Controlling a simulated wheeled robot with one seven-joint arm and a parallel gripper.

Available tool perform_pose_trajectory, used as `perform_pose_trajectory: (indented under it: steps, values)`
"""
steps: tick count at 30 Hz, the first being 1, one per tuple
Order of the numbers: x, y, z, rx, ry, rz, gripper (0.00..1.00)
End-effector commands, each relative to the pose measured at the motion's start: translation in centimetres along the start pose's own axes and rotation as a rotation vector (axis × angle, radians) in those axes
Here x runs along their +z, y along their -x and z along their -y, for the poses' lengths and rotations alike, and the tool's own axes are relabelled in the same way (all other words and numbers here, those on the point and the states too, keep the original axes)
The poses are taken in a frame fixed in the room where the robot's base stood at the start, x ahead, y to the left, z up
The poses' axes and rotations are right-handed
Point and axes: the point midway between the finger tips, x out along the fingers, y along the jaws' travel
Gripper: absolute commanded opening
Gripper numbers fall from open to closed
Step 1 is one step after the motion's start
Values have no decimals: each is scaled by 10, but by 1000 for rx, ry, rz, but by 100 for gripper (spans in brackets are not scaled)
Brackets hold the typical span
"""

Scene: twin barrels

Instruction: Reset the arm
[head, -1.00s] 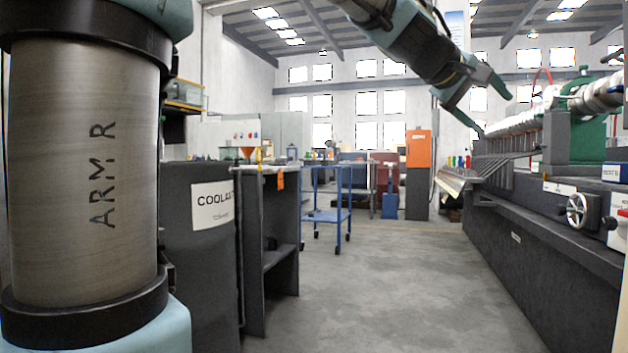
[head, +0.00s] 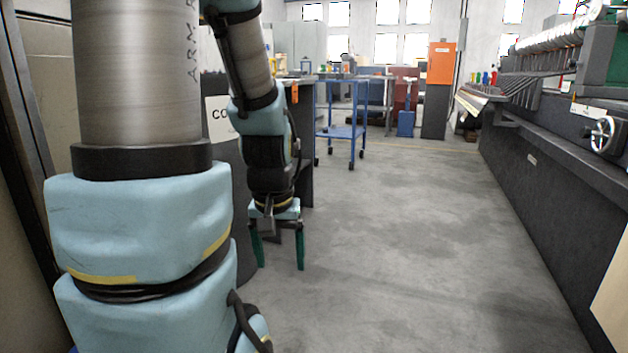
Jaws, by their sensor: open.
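My gripper (head: 279,262) hangs at the lower left of centre in the head view. Its two green fingers point down and stand apart. Only floor and dark furniture show between them, so it looks empty. My arm's grey and light-blue links fill the left side, with a large upright link in front marked "ARM R". The forearm comes down behind that link to the wrist. Part of the arm between these links is out of the picture at the top.
A blue cart (head: 343,132) and an orange-topped cabinet (head: 441,63) are further back. A long dark machine with a handwheel (head: 603,135) runs along the right. The grey floor (head: 410,230) between is clear.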

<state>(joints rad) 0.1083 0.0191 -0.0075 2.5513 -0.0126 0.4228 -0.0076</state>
Motion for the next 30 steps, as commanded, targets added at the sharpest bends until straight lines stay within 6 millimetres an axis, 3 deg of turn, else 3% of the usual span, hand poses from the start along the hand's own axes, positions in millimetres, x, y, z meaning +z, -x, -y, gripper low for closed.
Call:
perform_pose_trajectory:
  steps: [1,11,30]
  values:
    - [8,6,6,-8,-3,20,82]
    - [-8,88,2,-5,-3,10,82]
    - [-39,291,0,-4,-3,9,82]
